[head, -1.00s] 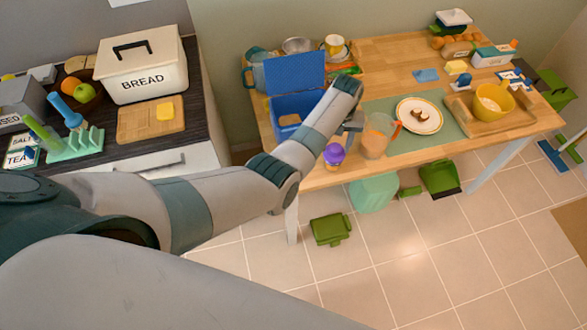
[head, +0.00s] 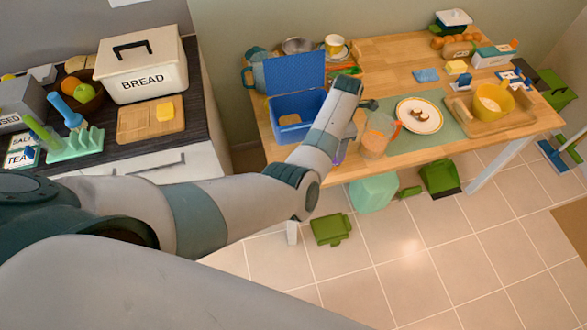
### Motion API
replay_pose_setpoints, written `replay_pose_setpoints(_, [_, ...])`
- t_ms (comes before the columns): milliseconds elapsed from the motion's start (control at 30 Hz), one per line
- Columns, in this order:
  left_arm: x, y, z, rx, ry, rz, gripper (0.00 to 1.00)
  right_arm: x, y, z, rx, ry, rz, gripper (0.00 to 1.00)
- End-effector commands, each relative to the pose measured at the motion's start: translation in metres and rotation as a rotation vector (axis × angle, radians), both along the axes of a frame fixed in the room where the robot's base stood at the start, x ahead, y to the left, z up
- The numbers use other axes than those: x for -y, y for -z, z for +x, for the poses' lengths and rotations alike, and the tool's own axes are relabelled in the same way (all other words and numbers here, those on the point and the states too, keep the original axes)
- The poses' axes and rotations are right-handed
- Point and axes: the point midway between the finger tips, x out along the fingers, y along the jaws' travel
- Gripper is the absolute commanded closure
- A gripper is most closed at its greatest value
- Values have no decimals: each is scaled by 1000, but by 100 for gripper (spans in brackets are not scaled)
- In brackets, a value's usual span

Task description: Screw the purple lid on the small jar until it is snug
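The small jar with its purple lid stands near the front edge of the wooden table, almost wholly hidden behind my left arm. Only a thin purple sliver (head: 341,154) shows beside the wrist, so I cannot tell how the lid sits. My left gripper (head: 346,143) is at the jar, pointing down and mostly hidden by my own wrist. Its fingers do not show clearly, so I cannot tell whether they are open, shut or touching the lid. My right gripper is not in view.
A glass pitcher (head: 376,138) with an orange handle stands close to the right of my wrist. A blue open box (head: 297,103) is behind my forearm. A plate (head: 419,115) and a tray with a yellow cup (head: 493,102) are further right.

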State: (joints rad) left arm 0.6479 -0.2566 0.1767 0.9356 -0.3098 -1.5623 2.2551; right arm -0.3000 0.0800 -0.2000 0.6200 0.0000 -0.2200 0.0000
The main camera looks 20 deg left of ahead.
Motion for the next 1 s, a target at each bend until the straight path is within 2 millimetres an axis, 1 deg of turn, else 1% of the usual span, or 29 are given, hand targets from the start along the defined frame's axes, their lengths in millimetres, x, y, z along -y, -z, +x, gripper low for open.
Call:
replay_pose_setpoints(333, [0,6,0,-2,2,-1,51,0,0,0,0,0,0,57])
replay_pose_setpoints(733, [0,6,0,0,3,0,51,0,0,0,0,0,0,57])
replay_pose_setpoints(767, [0,6,0,0,3,0,56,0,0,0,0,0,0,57])
replay_pose_setpoints(800, [0,6,0,0,3,0,66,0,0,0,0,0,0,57])
replay_pose_setpoints(867, [0,6,0,0,3,0,79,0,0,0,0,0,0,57])
replay_pose_setpoints(933, [0,6,0,0,3,0,79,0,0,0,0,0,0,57])
replay_pose_setpoints(967, [0,6,0,0,3,0,69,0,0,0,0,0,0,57])
replay_pose_setpoints(1000, [0,6,0,0,3,0,78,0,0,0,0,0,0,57])
